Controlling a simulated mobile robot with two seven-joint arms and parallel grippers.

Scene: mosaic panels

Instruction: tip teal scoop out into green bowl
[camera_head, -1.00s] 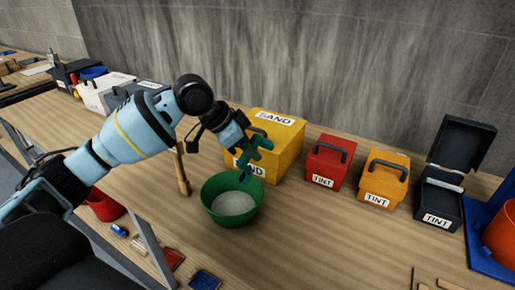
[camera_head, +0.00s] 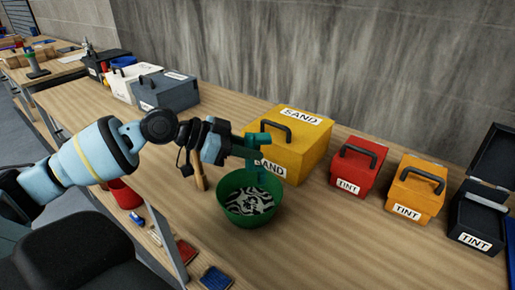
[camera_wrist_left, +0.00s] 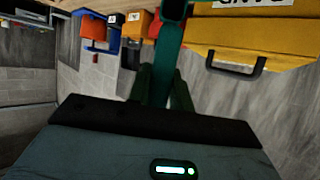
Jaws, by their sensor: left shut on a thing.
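The green bowl (camera_head: 238,214) stands on the wooden bench, with white material marked by black swirls inside it. My left gripper (camera_head: 236,151) is shut on the teal scoop (camera_head: 251,158) and holds it upright above the far side of the bowl. The scoop's lower end is down near the bowl's back rim; I cannot tell whether it touches or holds anything. In the left wrist view the scoop's teal handle (camera_wrist_left: 168,50) runs up from between the fingers (camera_wrist_left: 165,92). My right gripper is not in view.
A yellow SAND box (camera_head: 300,150) stands right behind the scoop. Red (camera_head: 352,172), orange (camera_head: 411,195) and black (camera_head: 478,215) TINT boxes stand to the right. A wooden-handled tool (camera_head: 198,170) is left of the bowl. The bench front right of the bowl is clear.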

